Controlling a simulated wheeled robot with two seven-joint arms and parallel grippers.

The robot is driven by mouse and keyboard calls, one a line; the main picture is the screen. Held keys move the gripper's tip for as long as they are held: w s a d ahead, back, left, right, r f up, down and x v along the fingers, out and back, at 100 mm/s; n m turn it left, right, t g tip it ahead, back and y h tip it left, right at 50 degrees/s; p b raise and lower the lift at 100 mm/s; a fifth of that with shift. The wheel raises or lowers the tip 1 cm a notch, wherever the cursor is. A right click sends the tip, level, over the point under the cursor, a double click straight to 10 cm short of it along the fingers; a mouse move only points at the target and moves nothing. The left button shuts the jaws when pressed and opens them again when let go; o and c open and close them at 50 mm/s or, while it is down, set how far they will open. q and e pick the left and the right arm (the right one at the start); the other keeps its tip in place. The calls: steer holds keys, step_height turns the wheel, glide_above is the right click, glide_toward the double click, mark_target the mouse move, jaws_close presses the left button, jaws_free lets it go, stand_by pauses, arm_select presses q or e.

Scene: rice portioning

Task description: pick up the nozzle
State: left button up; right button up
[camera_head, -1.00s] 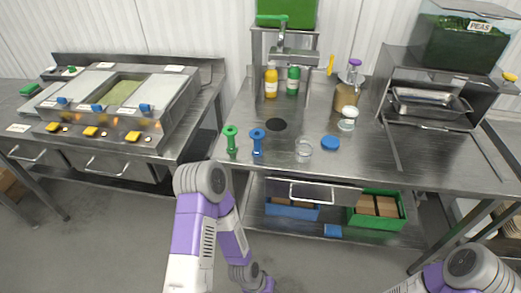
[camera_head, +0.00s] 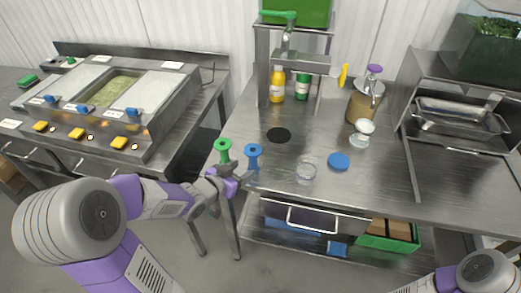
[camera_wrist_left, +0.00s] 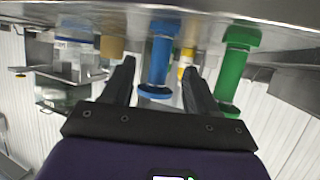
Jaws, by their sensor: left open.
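Two spool-shaped pieces that look like nozzles stand upright near the front left edge of the steel table: a green one (camera_head: 223,150) and a blue one (camera_head: 253,156). My left gripper (camera_head: 228,180) is open and empty, low at the table's front edge just before them. In the left wrist view, which appears upside down, the blue nozzle (camera_wrist_left: 158,60) shows between the spread fingers (camera_wrist_left: 161,66), beyond them, with no clear contact. The green nozzle (camera_wrist_left: 233,70) is outside the fingers to the right. Which nozzle is meant cannot be told. My right gripper is out of view.
A clear cup (camera_head: 306,172) and a blue lid (camera_head: 339,161) lie to the right of the nozzles. A black disc (camera_head: 278,135) lies behind. Yellow (camera_head: 277,85) and green (camera_head: 302,87) bottles stand at the back. A drawer handle (camera_head: 312,218) juts out below the table.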

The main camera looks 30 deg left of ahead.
mark_target(251, 164)
arm_select(q)
steer(key=shift+w, duration=0.8)
steer(key=shift+w+f+b, duration=0.15)
steer(key=shift+w+b, duration=0.1)
steer(key=shift+b, duration=0.05)
steer(key=shift+w+d+f, duration=0.1)
steer(key=shift+w, duration=0.05)
steer(key=b+x, duration=0.1)
steer(key=x, duration=0.3)
steer(key=shift+w+f+b, duration=0.2)
steer(key=shift+f+b, duration=0.15)
steer(key=shift+b, duration=0.05)
steer(key=shift+w, duration=0.25)
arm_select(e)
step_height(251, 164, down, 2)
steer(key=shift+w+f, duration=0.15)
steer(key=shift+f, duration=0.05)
arm_select(q)
steer(key=shift+c, duration=0.3)
steer(key=c, duration=1)
